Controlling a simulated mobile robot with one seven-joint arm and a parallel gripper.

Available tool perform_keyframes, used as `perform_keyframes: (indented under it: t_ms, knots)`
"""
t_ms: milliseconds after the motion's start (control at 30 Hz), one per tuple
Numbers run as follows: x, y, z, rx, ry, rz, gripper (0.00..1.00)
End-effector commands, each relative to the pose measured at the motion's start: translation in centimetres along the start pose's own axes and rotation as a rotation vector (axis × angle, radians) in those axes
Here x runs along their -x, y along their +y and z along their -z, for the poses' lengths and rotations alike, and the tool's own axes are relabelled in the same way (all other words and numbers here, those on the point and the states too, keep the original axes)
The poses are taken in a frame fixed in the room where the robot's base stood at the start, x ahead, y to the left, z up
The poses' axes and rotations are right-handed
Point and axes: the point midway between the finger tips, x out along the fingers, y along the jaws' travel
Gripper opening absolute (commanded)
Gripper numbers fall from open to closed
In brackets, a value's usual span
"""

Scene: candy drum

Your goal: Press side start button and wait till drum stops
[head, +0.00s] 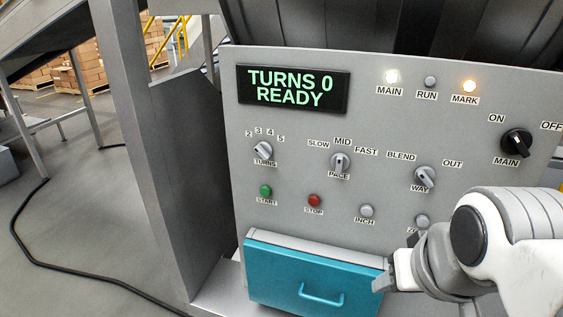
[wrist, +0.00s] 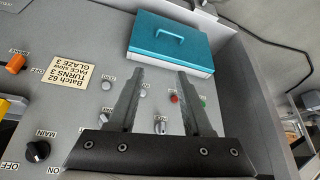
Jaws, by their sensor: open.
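The green START button (head: 265,190) is at the left of the grey control panel (head: 300,135), beside the red STOP button (head: 314,200). The display (head: 293,89) reads "TURNS 0 READY". The MAIN lamp (head: 391,76) and amber MARK lamp (head: 469,86) are lit; the RUN lamp (head: 430,81) is dark. My gripper (head: 384,275) is open and empty near the teal drawer's right edge, apart from the START button. Dark ribbed surfaces (head: 330,22) show behind the panel; whether they are the drum is unclear.
The teal drawer (head: 275,282) with a handle sits below the buttons. TURNS (head: 262,153), PACE (head: 339,163), WAY (head: 425,178) and MAIN (head: 516,142) knobs stick out. A batch card (wrist: 70,73) is on the panel. A grey post (head: 150,150) stands left; a black cable (head: 75,272) crosses the floor.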

Motion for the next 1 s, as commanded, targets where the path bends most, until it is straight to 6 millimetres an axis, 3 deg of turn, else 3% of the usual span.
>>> perform_keyframes:
  t_ms: [33, 300, 1000]
  knots:
    - [0.00, 0.00, 0.00, 0.000, 0.000, 0.000, 0.46]
    - [0.00, 0.00, 0.00, 0.000, 0.000, 0.000, 0.00]
    - [0.00, 0.00, 0.00, 0.000, 0.000, 0.000, 0.00]
